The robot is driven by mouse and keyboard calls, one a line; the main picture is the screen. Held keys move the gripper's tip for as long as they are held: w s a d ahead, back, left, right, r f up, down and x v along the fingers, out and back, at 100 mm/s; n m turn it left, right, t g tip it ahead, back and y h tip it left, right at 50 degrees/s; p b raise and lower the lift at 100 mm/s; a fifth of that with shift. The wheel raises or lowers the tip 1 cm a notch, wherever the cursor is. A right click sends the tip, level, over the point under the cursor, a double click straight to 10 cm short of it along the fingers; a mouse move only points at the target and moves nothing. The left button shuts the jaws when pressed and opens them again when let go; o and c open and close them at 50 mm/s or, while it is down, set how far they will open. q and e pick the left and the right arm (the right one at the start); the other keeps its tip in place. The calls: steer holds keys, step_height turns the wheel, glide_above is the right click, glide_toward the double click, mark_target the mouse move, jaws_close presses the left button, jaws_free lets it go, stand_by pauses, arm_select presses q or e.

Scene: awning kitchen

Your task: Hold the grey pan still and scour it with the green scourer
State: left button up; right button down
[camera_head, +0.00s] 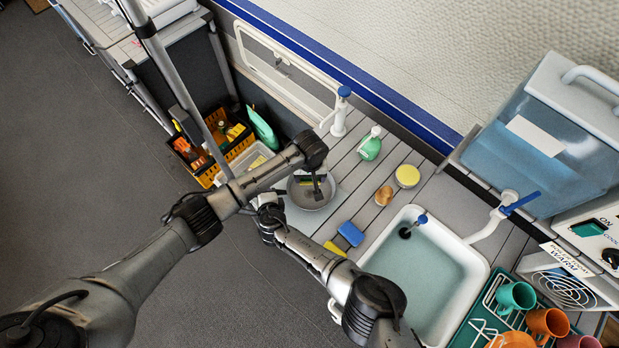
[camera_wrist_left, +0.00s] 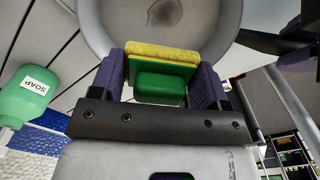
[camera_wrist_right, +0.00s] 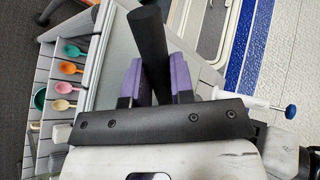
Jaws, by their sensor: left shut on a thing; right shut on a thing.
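The grey pan (camera_head: 310,197) sits on the worktop left of the sink, partly hidden by my left gripper. The left wrist view shows its inside with a dark stain (camera_wrist_left: 164,12). My left gripper (camera_head: 315,180) points down over the pan, shut on the green scourer (camera_wrist_left: 158,85), which has a yellow layer on its pan side. I cannot tell whether the scourer touches the pan. My right gripper (camera_wrist_right: 153,82) is shut on a black handle (camera_wrist_right: 150,35), evidently the pan's. In the head view the right arm largely hides that grip.
A white pump tap (camera_head: 339,117) rises behind. An orange crate (camera_head: 207,177) is at left.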

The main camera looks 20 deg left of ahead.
arm_select(q)
steer(key=shift+r, duration=0.25)
arm_select(e)
steer(key=c, duration=0.9)
jaws_free()
steer(key=shift+v, duration=0.85)
steer(key=v, duration=1)
steer(key=shift+s+d+r, duration=0.1)
arm_select(q)
steer(key=shift+r, duration=0.1)
arm_select(e)
steer(key=shift+r, duration=0.15)
arm_select(q)
step_height(320, 180, up, 3)
steer(key=p, duration=0.4)
arm_select(e)
step_height(320, 180, up, 4)
steer(key=shift+r, duration=0.1)
